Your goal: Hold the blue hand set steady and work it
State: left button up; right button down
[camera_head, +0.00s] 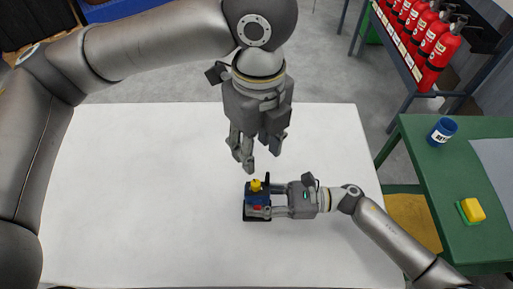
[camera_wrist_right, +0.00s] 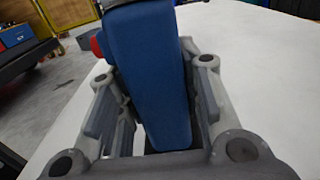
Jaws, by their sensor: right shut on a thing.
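The blue hand set (camera_head: 256,199) stands on a small black base on the white table (camera_head: 140,190). It has a yellow top part (camera_head: 256,185) and a red part (camera_head: 257,208) low on its side. My right gripper (camera_head: 265,200) comes from the right and is shut on the blue hand set. In the right wrist view the blue body (camera_wrist_right: 152,80) stands between the two fingers, with a red piece (camera_wrist_right: 97,46) at its left. My left gripper (camera_head: 261,156) hangs above and behind the hand set, fingers apart and pointing down, with nothing between them.
A green table (camera_head: 445,200) at the right carries a blue container (camera_head: 441,131) and a yellow block on a green base (camera_head: 471,210). Red extinguishers (camera_head: 437,50) stand on a rack at top right. The white table is bare left of the hand set.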

jog(key=c, duration=0.9)
grip_release()
